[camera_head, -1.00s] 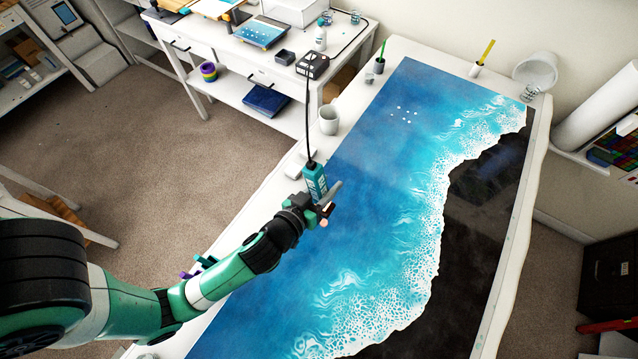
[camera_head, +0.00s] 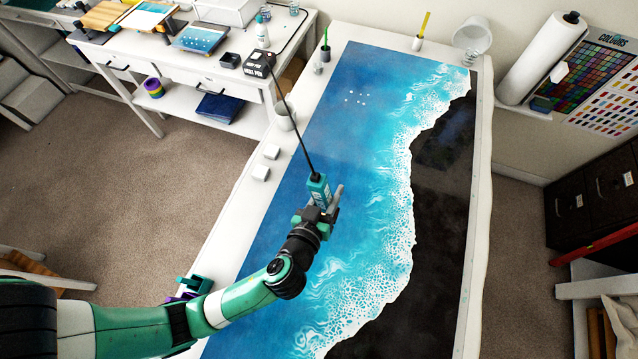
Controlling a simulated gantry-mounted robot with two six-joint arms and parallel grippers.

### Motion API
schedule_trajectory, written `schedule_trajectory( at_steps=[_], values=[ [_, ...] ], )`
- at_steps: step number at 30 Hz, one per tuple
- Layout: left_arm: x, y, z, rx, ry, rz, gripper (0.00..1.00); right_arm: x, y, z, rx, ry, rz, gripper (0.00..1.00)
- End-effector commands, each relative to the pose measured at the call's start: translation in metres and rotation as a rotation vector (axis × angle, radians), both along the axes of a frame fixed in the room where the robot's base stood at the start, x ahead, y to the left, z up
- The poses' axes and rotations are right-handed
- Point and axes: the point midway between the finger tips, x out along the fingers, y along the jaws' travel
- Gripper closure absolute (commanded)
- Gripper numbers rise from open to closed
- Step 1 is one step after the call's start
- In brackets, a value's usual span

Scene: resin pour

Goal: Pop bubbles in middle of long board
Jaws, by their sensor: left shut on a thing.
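The long board (camera_head: 290,235) lies on a white table, with blue resin, a white lacy foam band and a black strip on its right. A small cluster of white bubbles (camera_head: 356,97) shows on the blue towards the far end. My left gripper (camera_head: 322,210) is shut on a teal handheld tool (camera_head: 319,188) with a black cord running up and back. The gripper and tool are over the middle of the board, nearer to me than the bubbles. The tool's lower end is hidden by the gripper. My right gripper is out of view.
A white cup (camera_head: 284,118) and two small white blocks (camera_head: 266,161) stand along the table's left edge. The cord leads to a black box (camera_head: 258,64) on the white side bench.

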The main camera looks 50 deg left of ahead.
Motion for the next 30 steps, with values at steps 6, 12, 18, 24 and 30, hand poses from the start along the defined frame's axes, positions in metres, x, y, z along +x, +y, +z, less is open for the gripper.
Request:
schedule_trajectory(
  at_steps=[6,12,18,24,30],
  values=[
    [-0.002,0.004,0.024,0.0,-0.002,0.001,1.0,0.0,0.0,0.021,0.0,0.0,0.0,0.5],
    [-0.004,0.007,0.041,0.0,-0.001,0.0,1.0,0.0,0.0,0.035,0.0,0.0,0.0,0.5],
    [-0.005,0.01,0.058,0.0,-0.001,0.0,1.0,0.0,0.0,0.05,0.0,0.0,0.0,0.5],
    [-0.007,0.013,0.073,0.001,-0.001,0.001,1.0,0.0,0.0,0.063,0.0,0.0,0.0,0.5],
    [-0.008,0.014,0.08,0.0,-0.001,0.0,1.0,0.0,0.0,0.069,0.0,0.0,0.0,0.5]
  ],
)
